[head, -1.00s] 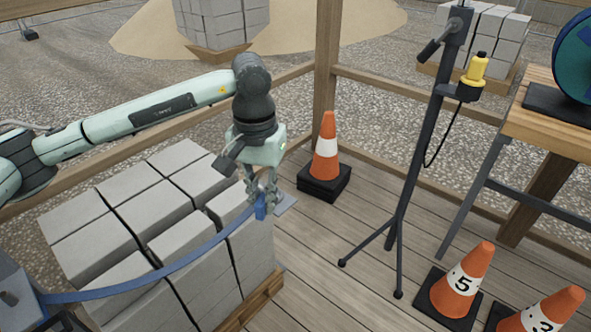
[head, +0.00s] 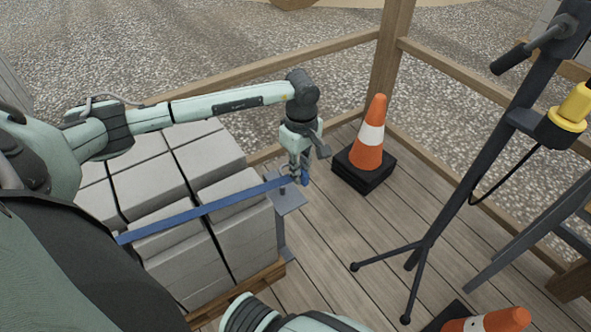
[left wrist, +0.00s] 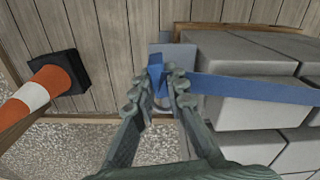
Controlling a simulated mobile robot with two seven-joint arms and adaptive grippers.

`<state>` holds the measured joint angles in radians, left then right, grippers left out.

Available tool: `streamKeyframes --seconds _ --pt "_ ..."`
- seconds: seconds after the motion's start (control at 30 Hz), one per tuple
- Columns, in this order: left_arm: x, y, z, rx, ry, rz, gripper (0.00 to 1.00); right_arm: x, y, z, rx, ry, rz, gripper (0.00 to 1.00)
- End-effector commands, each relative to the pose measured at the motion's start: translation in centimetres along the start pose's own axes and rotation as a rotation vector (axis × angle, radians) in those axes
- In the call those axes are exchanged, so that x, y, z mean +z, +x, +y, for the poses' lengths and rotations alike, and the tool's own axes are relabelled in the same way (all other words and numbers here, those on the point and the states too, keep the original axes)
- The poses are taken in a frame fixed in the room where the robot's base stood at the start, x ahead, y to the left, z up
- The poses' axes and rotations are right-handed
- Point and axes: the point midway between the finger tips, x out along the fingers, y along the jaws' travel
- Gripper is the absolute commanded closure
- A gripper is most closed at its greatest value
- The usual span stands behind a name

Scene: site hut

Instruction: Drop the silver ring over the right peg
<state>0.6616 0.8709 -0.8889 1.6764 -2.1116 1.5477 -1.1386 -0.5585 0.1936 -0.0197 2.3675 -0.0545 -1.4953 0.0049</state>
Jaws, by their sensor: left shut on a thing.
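My left gripper (head: 300,178) is shut on the blue end piece (left wrist: 155,72) of a blue strap (head: 205,210). The strap runs from it, over the pale blocks, toward the lower left. The left wrist view shows the gripper's fingertips (left wrist: 166,84) around that end piece and the strap (left wrist: 250,88) leading right. A grey plate (head: 288,200) lies just below the gripper; the fingers and strap partly cover it. I cannot make out a silver ring or a pair of pegs. My right gripper is out of view.
Stacked pale blocks (head: 210,157) on a wooden pallet (head: 235,296) stand beside the gripper. An orange cone (head: 370,140) on a black base is just to its right. A dark tripod stand (head: 440,210) is farther right. Open plank floor lies between.

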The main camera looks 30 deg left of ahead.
Motion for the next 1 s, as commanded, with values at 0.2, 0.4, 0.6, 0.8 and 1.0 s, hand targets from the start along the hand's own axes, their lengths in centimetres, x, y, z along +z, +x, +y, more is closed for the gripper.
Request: streamKeyframes --seconds 0.2,0.4,0.6,0.8,1.0 --pt "-1.6 1.9 -0.6 0.003 -0.146 -0.001 1.0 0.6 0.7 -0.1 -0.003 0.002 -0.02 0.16" --pt "-1.5 2.9 -0.6 0.003 -0.145 -0.002 1.0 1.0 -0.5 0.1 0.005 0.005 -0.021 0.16" --pt "-1.5 4.0 -0.6 0.002 -0.143 -0.003 1.0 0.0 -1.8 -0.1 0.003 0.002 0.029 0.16" --pt "-1.5 4.8 -0.6 0.003 -0.142 -0.001 1.0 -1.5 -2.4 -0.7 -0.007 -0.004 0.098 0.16" --pt "-1.5 5.0 -0.6 0.002 -0.142 -0.001 1.0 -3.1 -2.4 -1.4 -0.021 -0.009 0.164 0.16"
